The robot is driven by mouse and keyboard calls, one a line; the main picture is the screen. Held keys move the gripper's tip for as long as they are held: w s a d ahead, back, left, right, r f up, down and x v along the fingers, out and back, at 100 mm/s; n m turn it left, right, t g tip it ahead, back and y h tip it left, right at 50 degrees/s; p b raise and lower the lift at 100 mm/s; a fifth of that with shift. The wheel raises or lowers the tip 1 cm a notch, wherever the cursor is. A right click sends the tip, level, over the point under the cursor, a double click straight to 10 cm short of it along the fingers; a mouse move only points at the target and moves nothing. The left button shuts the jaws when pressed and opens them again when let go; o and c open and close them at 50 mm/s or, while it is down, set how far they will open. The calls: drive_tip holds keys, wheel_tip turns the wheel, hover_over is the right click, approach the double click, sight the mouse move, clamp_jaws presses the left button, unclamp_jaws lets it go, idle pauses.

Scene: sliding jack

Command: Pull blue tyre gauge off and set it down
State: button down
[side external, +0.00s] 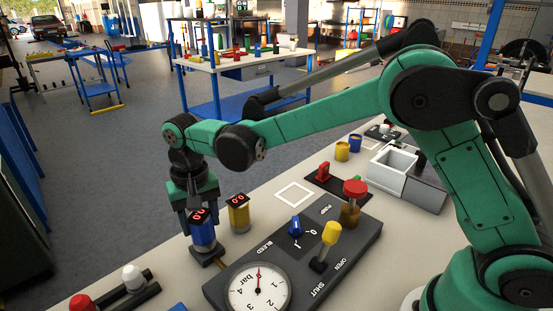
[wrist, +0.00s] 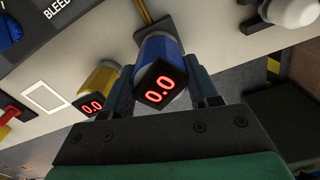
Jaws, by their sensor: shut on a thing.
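The blue tyre gauge (side external: 203,232) stands upright at the left side of the dark panel, with a red 0.0 readout on its top. My gripper (side external: 202,228) points down over it, with its fingers on either side of the gauge. In the wrist view the blue gauge (wrist: 158,72) sits between the two fingers of my gripper (wrist: 163,90), which are shut on it. A brass-coloured stem (wrist: 143,14) runs from the gauge's base toward the panel. Whether the gauge is still joined to this stem is hard to tell.
A yellow gauge (side external: 239,213) stands close beside the blue one. The dark panel (side external: 345,262) carries a dial (side external: 258,290), a blue knob, a yellow lever and a red-topped knob. A white square outline (side external: 294,194) marks clear bench. A white-knobbed lever (side external: 134,279) lies at front left.

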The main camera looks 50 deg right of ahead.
sight(199, 216)
drive_tip(key=shift+r, duration=0.45)
idle(0.4)
drive_tip(key=shift+r, duration=1.5)
